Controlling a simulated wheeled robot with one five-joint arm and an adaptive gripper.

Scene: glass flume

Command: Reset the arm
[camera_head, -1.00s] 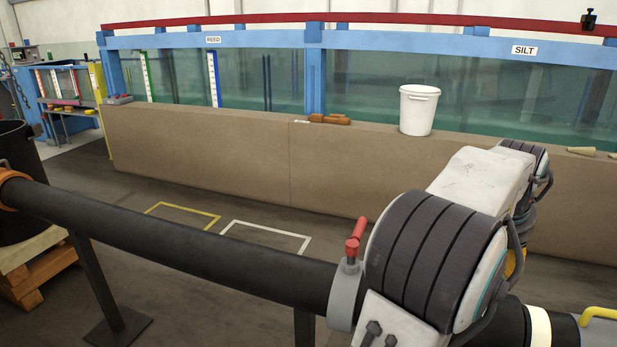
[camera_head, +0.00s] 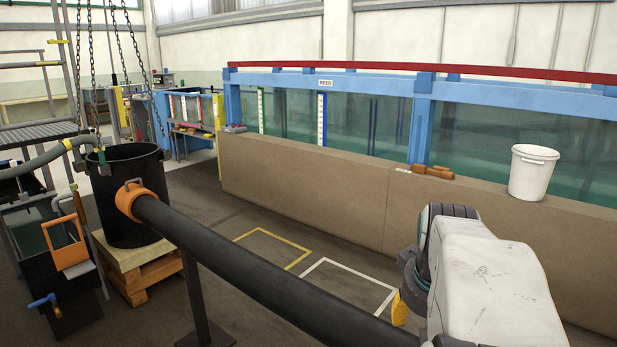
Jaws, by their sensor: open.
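My arm shows at the lower right, with a white scuffed upper link and a dark ringed joint. It is bent, and its end points down past the dark wrist. A yellow part of my gripper (camera_head: 401,309) shows below the wrist, over the floor beside the white outline. The rest of the gripper is hidden behind my arm. Nothing is seen held in it.
A black pipe (camera_head: 270,283) crosses the foreground from a black tub (camera_head: 125,200) on a wooden pallet (camera_head: 145,270). The glass flume (camera_head: 370,125) stands behind a brown ledge (camera_head: 300,185) carrying a white bucket (camera_head: 531,173). Yellow and white outlines mark open floor.

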